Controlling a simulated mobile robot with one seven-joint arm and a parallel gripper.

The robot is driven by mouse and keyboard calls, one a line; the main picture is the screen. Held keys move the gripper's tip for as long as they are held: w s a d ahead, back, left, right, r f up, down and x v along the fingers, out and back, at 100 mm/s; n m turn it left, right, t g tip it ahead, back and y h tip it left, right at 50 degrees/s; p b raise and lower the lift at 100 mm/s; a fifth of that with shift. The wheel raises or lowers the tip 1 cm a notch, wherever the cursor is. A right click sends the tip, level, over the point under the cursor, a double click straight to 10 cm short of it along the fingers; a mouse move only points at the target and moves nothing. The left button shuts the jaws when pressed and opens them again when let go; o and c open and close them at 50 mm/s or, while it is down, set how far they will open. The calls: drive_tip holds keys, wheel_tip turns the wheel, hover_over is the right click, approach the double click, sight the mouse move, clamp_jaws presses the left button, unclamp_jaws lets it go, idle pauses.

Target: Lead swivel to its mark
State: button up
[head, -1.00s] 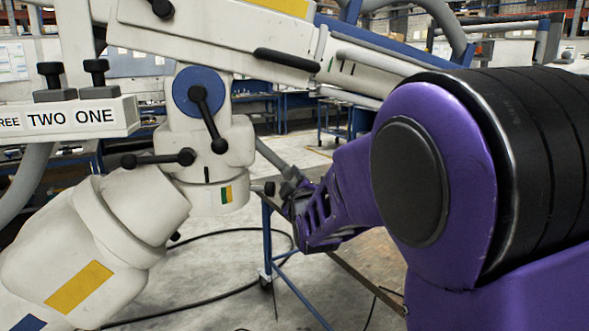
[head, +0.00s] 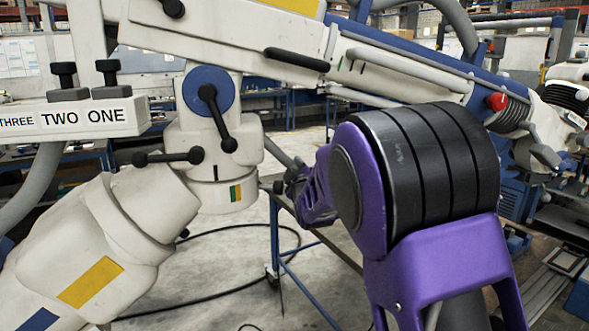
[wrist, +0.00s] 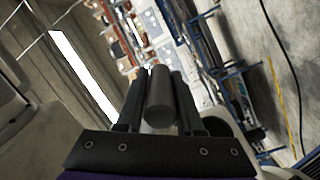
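The white microscope arm hangs on the left of the head view. Its swivel joint (head: 222,150) has a round collar (head: 210,199) with a green and yellow mark (head: 235,192) and a thin dark line above it. A dark handle end (head: 278,187) shows just right of the collar. My gripper (head: 290,187) is at this handle, mostly hidden behind my purple arm. In the wrist view, the two fingers of my gripper (wrist: 160,92) lie close against both sides of a dark grey cylinder (wrist: 158,112), the handle. They look shut on it.
A white bar labelled THREE TWO ONE (head: 75,119) and black levers (head: 215,115) are near the joint. A blue-legged table (head: 277,235) stands behind; a black cable lies on the floor.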

clamp_jaws()
idle(1.0)
drive_tip(key=shift+w, duration=0.1)
